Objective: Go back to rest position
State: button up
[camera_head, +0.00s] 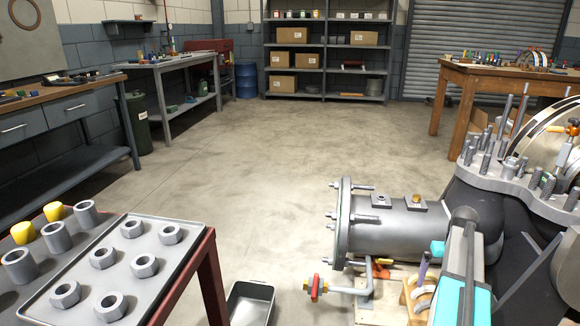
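No gripper of mine can be made out in the head view. A long grey bar with teal parts (463,270) stands at the lower right, in front of the casing; I cannot tell whether it is part of my arm. The split casing (525,190) is at the right, with a light grey flange carrying several upright studs and nuts. It is cut off by the right edge. A grey cylindrical vessel (395,228) with a round end flange lies to its left.
A red-framed table (205,262) at lower left bears a grey tray (75,268) of large nuts, with sleeves and yellow caps beside it. An open bin (252,303) is on the floor. A wooden workbench (470,80) stands back right, shelves (326,55) at the back. The middle floor is clear.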

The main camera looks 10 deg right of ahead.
jog(key=w+a+n+g+p, duration=0.15)
jog(key=w+a+p, duration=0.25)
jog(key=a+p, duration=0.6)
jog(key=s+a+f+n+g+y+p, duration=0.1)
jog(key=s+a+f+p, duration=0.15)
jog(key=a, duration=0.65)
jog(key=s+a+f+n+g+p, duration=0.15)
jog(key=a+p, duration=0.25)
jog(key=a, duration=0.5)
jog(key=s+a+f+p, duration=0.1)
jog(key=s+a+p, duration=0.6)
jog(key=s, duration=0.5)
jog(key=s+a+g+h+p, duration=0.1)
jog(key=s+a+p, duration=0.6)
jog(key=s+a, duration=0.4)
jog(key=shift+s+f, duration=0.35)
jog(key=shift+s, duration=0.6)
jog(key=shift+c, duration=0.3)
